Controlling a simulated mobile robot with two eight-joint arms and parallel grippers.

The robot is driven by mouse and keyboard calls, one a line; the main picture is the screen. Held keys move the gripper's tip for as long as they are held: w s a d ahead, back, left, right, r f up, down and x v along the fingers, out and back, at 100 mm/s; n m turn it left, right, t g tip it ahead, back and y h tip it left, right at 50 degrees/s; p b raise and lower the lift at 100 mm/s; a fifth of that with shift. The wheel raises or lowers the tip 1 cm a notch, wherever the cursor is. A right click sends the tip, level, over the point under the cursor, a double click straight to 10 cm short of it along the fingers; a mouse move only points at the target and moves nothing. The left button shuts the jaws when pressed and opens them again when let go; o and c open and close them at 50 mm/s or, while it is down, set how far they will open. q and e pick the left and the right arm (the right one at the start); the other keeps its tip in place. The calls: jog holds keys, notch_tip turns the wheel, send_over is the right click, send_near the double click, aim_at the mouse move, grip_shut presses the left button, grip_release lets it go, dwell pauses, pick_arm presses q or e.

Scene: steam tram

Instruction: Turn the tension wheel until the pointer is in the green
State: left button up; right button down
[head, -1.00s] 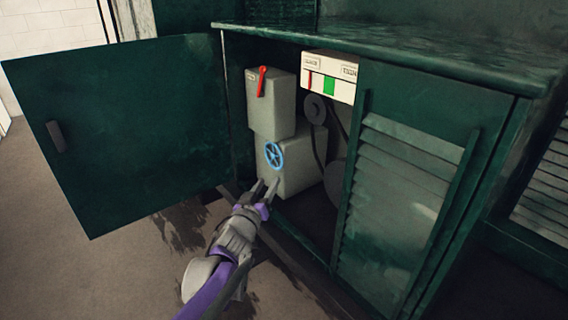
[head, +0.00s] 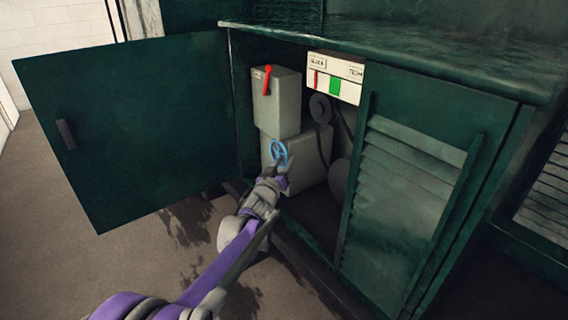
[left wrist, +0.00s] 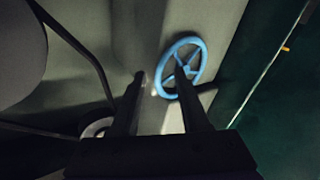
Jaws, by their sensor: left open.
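The blue tension wheel (head: 279,151) is a small spoked handwheel on the front of the lower grey box in the open cabinet. It also shows in the left wrist view (left wrist: 198,52). My left gripper (head: 280,167) is open at the lower part of the wheel. In the left wrist view one finger overlaps the wheel and the other lies left of it; I cannot tell whether they touch. The white gauge (head: 336,77) has a green patch (head: 335,86) and a red mark (head: 316,80) at its left, outside the green. My right gripper is not in view.
A grey box with a red lever (head: 267,80) sits above the wheel. A belt and pulleys (head: 320,108) are to the right. The open green door (head: 130,130) stands left, the louvred panel (head: 405,195) right. The floor in front is clear.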

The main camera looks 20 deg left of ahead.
pick_arm(q)
grip_shut()
jog(key=f+m+t, duration=0.1)
jog(key=m+t+b, duration=0.1)
jog(key=m, duration=0.1)
jog(key=shift+f, duration=0.35)
grip_release()
dwell(0.3)
